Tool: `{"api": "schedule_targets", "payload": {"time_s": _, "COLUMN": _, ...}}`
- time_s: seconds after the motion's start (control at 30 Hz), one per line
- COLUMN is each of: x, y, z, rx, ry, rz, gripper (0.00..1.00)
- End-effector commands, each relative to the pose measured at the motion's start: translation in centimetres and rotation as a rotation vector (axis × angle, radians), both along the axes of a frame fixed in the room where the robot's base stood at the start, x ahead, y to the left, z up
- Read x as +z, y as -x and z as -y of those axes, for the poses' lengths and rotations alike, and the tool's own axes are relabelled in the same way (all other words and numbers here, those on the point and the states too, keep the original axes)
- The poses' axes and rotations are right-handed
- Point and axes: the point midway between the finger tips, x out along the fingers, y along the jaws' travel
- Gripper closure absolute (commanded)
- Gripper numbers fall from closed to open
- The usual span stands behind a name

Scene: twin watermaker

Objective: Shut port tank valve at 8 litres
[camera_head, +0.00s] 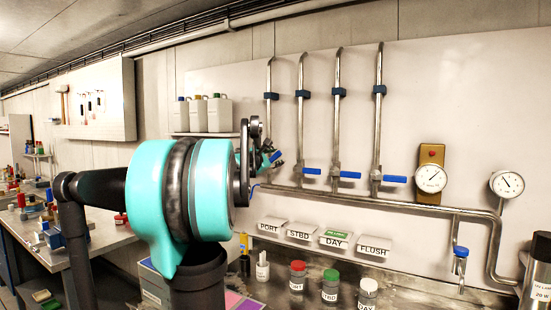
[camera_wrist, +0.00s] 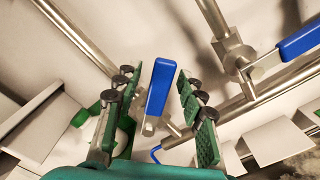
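My gripper (camera_wrist: 160,92) is open in the wrist view. Its two green padded fingers stand either side of a blue valve lever (camera_wrist: 160,88), with a visible gap on the left and a narrower one on the right. In the head view my gripper (camera_head: 266,160) is at the leftmost pipe (camera_head: 271,100), above the PORT sign (camera_head: 271,225). The leftmost lever there (camera_head: 275,156) is partly hidden by my gripper and looks tilted, unlike the level neighbours. A round gauge on a brass plate (camera_head: 430,179) and another gauge (camera_head: 507,184) hang at right; their numbers are unreadable.
Other blue levers (camera_head: 311,171), (camera_head: 350,174) and (camera_head: 395,179) stick out right of their pipes. A neighbouring lever (camera_wrist: 300,40) is close on the right in the wrist view. A blue-handled tap (camera_head: 460,252) hangs lower right. Capped bottles (camera_head: 330,287) stand on the counter.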

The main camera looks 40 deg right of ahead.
Motion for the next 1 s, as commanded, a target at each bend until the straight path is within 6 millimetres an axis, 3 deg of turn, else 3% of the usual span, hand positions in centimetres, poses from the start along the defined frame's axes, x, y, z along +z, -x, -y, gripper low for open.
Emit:
{"api": "schedule_targets", "payload": {"time_s": 0.27, "x": 0.0, "y": 0.2, "z": -1.0, "rx": 0.001, "ry": 0.0, "rz": 0.0, "gripper": 0.6}}
{"api": "schedule_targets", "payload": {"time_s": 0.7, "x": 0.0, "y": 2.5, "z": -8.9, "rx": 0.003, "ry": 0.0, "rz": 0.0, "gripper": 0.6}}
{"api": "schedule_targets", "payload": {"time_s": 1.0, "x": 0.0, "y": 3.3, "z": -11.5, "rx": 0.001, "ry": 0.0, "rz": 0.0, "gripper": 0.6}}
